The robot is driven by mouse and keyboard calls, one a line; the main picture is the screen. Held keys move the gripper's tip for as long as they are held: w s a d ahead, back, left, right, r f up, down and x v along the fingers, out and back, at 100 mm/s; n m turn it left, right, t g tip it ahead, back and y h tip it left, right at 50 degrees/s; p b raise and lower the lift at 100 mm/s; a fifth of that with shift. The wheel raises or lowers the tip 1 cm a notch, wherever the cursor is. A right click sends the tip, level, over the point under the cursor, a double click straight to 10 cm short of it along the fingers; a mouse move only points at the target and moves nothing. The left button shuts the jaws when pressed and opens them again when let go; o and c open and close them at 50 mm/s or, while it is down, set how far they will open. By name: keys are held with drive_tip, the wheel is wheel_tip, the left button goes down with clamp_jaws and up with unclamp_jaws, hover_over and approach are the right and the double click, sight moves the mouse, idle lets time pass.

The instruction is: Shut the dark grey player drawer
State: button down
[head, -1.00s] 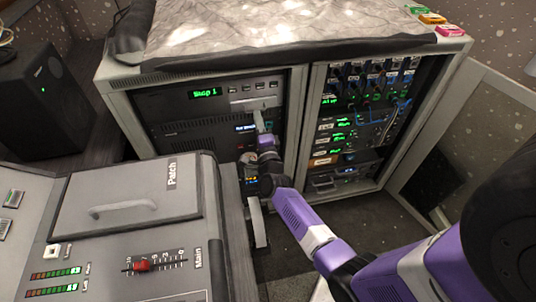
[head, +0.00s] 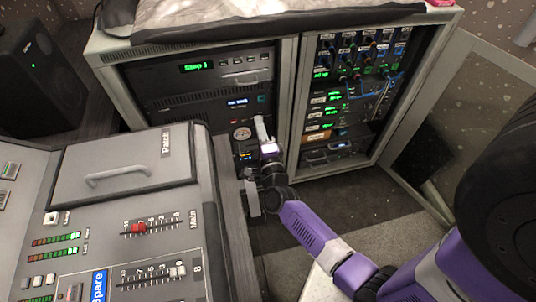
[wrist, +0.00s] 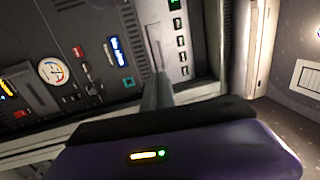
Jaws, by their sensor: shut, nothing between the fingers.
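The player (head: 172,72) is the top dark unit in the left bay of the rack, with a green display and a row of small buttons. Its drawer front (head: 247,78) is a grey strip below those buttons and looks about flush with the panel. In the wrist view the drawer front (wrist: 148,18) lies beside the green-lit buttons. My gripper (head: 259,120) is shut and empty, in front of the left bay and below the drawer in the picture. Its fingers (wrist: 156,78) point at the panel in the wrist view. I cannot tell whether they touch it.
The mixing desk (head: 125,165) stands close on the left, with its edge near my gripper. The rack's right bay holds cabled units and a handled drawer (head: 327,155). A glass door (head: 420,150) stands open at the right. Floor (head: 380,205) shows below the rack.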

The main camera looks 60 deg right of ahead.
drive_tip(key=v, duration=1)
drive_tip(key=shift+s+a+b, duration=0.2)
drive_tip(key=shift+a+b, duration=0.1)
drive_tip(key=s+a+r+n+y+p, duration=0.1)
drive_tip(key=s+a+r+n+y, duration=0.4)
drive_tip(key=n, duration=0.4)
drive_tip(key=s+a+r+n+t+y, duration=0.1)
drive_tip(key=s+a+r+n+y, duration=0.4)
drive_tip(key=a+n, duration=0.4)
drive_tip(key=s+a+r+n+y+p, duration=0.1)
drive_tip(key=s+a+r+n+y, duration=0.3)
drive_tip(key=s+a+n, duration=0.3)
drive_tip(key=a+r+n, duration=0.1)
drive_tip(key=a+n, duration=0.1)
drive_tip(key=shift+s+a+r+n+y+p, duration=0.2)
drive_tip(key=shift+s+r+n+y+p, duration=0.1)
drive_tip(key=shift+y+p, duration=0.1)
